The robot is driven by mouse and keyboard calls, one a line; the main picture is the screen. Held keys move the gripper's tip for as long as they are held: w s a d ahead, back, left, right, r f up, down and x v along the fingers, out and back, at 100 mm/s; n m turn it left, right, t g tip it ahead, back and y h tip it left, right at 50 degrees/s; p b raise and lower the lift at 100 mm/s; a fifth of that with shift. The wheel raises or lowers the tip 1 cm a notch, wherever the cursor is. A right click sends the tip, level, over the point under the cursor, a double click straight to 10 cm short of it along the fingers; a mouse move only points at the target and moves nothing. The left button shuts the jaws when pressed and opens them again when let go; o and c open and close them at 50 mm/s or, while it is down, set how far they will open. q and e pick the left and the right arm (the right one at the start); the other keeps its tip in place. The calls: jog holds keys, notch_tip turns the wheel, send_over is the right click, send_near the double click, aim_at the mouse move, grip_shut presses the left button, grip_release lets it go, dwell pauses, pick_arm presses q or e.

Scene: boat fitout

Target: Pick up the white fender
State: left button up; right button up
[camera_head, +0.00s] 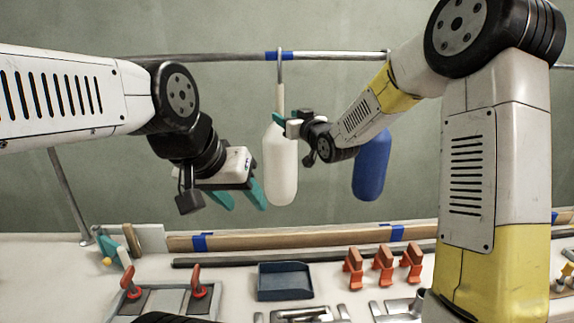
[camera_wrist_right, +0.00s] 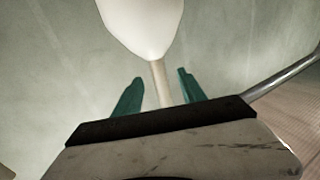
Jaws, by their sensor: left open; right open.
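The white fender (camera_head: 281,170) hangs upright by its pale neck from a hook on the horizontal rail, in the middle of the head view. My right gripper (camera_head: 290,119) is at the top of its body, by the neck. In the right wrist view the fender's body (camera_wrist_right: 143,25) is at the top, and the neck (camera_wrist_right: 160,83) appears between the two teal fingers of the open right gripper (camera_wrist_right: 158,88). Contact cannot be made out. My left gripper (camera_head: 245,200) is open and empty, left of the fender's lower end and apart from it.
A blue fender (camera_head: 372,168) hangs close on the right, partly behind my right arm. The metal rail (camera_head: 210,58) runs above. Below, the workbench holds a blue-grey tray (camera_head: 284,283), several orange clamps (camera_head: 383,268) and red-handled fittings (camera_head: 200,285).

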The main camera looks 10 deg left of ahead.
aim_at(281, 112)
jog(key=x, duration=0.6)
jog(key=shift+w, duration=0.2)
jog(key=shift+c, duration=0.5)
grip_shut()
jog(key=shift+r, duration=0.15)
dwell(0.6)
